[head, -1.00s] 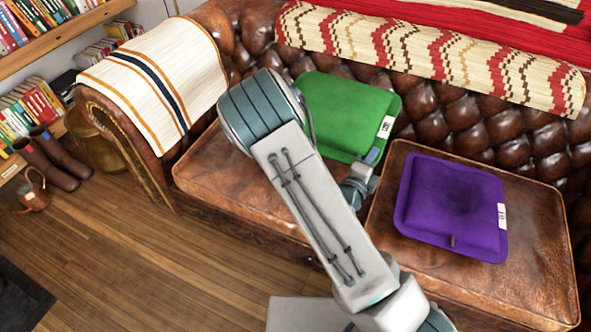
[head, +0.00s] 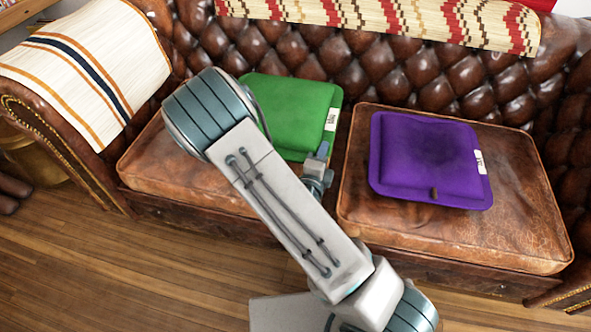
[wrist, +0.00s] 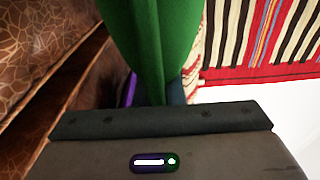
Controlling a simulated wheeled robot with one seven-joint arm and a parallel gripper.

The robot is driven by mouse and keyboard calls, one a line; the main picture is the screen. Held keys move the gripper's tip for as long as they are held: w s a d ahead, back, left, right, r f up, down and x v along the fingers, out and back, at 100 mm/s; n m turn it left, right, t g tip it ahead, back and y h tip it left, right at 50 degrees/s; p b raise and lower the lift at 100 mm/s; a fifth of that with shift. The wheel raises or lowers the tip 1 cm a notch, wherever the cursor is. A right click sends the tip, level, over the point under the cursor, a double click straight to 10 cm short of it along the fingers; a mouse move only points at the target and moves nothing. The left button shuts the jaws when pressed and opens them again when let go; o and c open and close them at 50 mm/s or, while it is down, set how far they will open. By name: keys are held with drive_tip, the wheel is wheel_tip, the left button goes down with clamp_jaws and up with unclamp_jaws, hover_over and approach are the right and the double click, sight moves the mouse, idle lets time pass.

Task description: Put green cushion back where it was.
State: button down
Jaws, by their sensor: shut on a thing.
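The green cushion (head: 300,112) shows in the head view in front of the tufted sofa back, above the left seat. It has a white tag on its right edge. My gripper (head: 325,150) is at its lower right corner, partly hidden by my arm. In the wrist view the green cushion (wrist: 150,45) stretches away from my gripper (wrist: 155,104), which is shut on its edge. I cannot tell whether the cushion touches the seat or the back. The purple cushion (head: 428,160) lies on the right seat, apart from the green one.
The brown leather sofa has a left seat (head: 160,165) and a right seat (head: 400,228). A striped cloth (head: 85,70) covers its left armrest, and a patterned cloth (head: 390,18) lies along the back. Wooden floor (head: 130,265) is clear in front.

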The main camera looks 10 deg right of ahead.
sight(296, 155)
drive_tip(key=w+a+f, duration=0.1)
drive_tip(key=a, duration=0.1)
drive_tip(key=w+a+f+b, duration=0.1)
drive_tip(key=a+f, duration=0.1)
drive_tip(key=w+a+f+b, duration=0.1)
drive_tip(key=w+a, duration=0.1)
drive_tip(key=shift+w+a+f, duration=0.1)
drive_tip(key=shift+a+f, duration=0.15)
drive_tip(key=shift+f, duration=0.05)
drive_tip(key=shift+f+b, duration=1.3)
drive_tip(key=shift+f, duration=0.7)
drive_tip(key=shift+r, duration=0.1)
drive_tip(key=c, duration=1.5)
unclamp_jaws()
drive_tip(key=shift+f, duration=0.2)
